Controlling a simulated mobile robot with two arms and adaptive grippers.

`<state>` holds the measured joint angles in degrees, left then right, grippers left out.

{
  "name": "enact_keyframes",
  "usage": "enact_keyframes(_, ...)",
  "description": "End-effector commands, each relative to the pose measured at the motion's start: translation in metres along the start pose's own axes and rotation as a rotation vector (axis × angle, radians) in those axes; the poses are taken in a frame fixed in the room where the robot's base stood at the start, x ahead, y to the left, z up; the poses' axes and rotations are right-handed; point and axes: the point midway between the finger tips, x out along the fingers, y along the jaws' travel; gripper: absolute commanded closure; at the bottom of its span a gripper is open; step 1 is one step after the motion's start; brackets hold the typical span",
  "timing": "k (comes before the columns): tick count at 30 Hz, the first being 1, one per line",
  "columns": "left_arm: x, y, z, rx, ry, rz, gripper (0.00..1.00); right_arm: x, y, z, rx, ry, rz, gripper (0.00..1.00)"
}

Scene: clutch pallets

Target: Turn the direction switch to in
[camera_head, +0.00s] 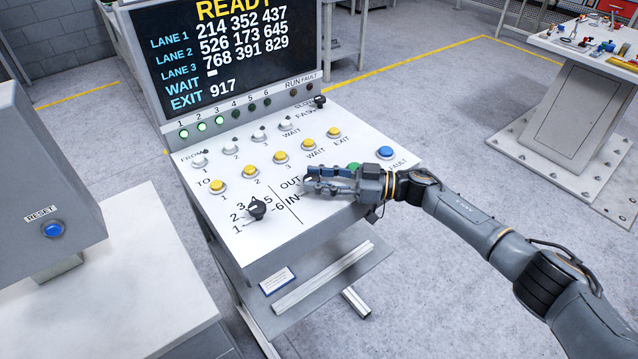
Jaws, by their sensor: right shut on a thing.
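The direction switch (307,180) is a small dark knob beside the OUT and IN labels on the white sloped panel (240,240). My right gripper (315,180) reaches in from the right and is shut on this switch. Its fingers cover most of the knob, so I cannot tell which label it points to. My left gripper is not in view.
A black rotary knob (257,208) numbered 1 to 6 sits left of the switch. Yellow buttons (280,158), a partly hidden green button (353,168) and a blue button (385,153) are nearby. The display (225,60) reads READY. A grey box (45,180) stands left.

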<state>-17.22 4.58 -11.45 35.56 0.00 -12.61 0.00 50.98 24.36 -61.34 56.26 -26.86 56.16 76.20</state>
Motion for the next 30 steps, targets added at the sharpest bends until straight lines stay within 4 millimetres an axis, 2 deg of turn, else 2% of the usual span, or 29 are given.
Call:
enact_keyframes(10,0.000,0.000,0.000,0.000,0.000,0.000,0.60,0.000,0.000,-0.001,0.000,0.001,-0.002,0.97)
enact_keyframes(11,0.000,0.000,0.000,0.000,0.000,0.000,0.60,0.000,0.000,-0.001,0.000,0.001,-0.002,0.59)
enact_keyframes(13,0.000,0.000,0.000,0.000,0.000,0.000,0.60,0.000,0.000,-0.001,-0.001,0.001,-0.002,0.45)
enact_keyframes(14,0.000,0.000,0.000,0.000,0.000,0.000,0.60,0.000,0.000,-0.001,-0.001,0.001,-0.002,0.42)
enact_keyframes(24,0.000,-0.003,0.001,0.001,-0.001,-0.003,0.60,-0.002,0.000,0.000,0.000,0.000,-0.001,0.42)
enact_keyframes(28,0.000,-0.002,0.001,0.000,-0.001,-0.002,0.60,-0.017,0.001,0.000,0.000,-0.001,0.002,0.42)
enact_keyframes(30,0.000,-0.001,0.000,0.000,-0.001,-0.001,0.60,-0.030,0.001,0.001,0.000,-0.002,0.002,0.42)
